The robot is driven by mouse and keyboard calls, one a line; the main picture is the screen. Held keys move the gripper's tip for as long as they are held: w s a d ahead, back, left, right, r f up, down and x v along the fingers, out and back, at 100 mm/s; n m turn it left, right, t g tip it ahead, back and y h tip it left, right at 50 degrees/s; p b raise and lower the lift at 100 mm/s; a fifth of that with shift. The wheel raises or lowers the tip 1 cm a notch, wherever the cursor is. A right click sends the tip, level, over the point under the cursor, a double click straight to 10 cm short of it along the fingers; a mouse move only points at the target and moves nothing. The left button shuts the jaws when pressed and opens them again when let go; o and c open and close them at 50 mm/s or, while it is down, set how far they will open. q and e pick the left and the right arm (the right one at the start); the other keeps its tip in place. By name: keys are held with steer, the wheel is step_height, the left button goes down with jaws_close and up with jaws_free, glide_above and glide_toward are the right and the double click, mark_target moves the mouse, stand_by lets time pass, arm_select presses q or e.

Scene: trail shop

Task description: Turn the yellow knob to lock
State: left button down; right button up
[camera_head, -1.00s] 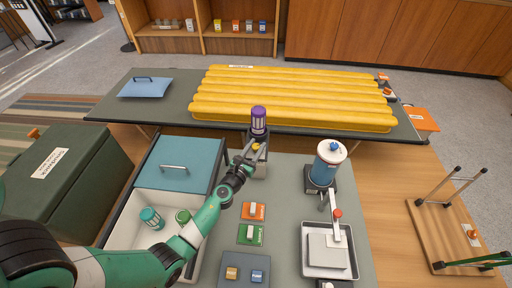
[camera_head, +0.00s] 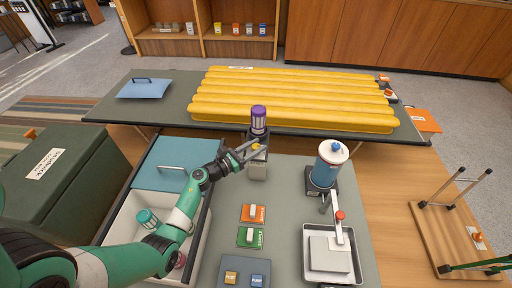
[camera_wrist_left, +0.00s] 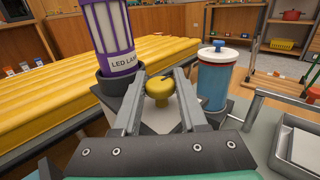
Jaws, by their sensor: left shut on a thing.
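The yellow knob (camera_head: 256,147) sits on the front of a small grey stand that carries the purple LED lantern (camera_head: 259,120). In the left wrist view the knob (camera_wrist_left: 160,89) is round with a raised grip bar, between my two fingertips. My left gripper (camera_head: 250,149) is shut on the knob, coming at it from the left in the head view; it also shows in the left wrist view (camera_wrist_left: 163,92). The lantern (camera_wrist_left: 110,35) stands upright just left of the knob there. Lock markings cannot be read. My right gripper is not in view.
A blue-and-white canister (camera_head: 328,165) stands to the right of the knob. Orange and green switches (camera_head: 252,213) lie on the grey table in front. A white bin (camera_head: 128,222) with a teal lid is at left. Yellow air mattress (camera_head: 290,98) lies behind.

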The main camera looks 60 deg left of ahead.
arm_select(q)
steer(key=c, duration=0.5)
jaws_free()
steer(key=shift+d, duration=0.1)
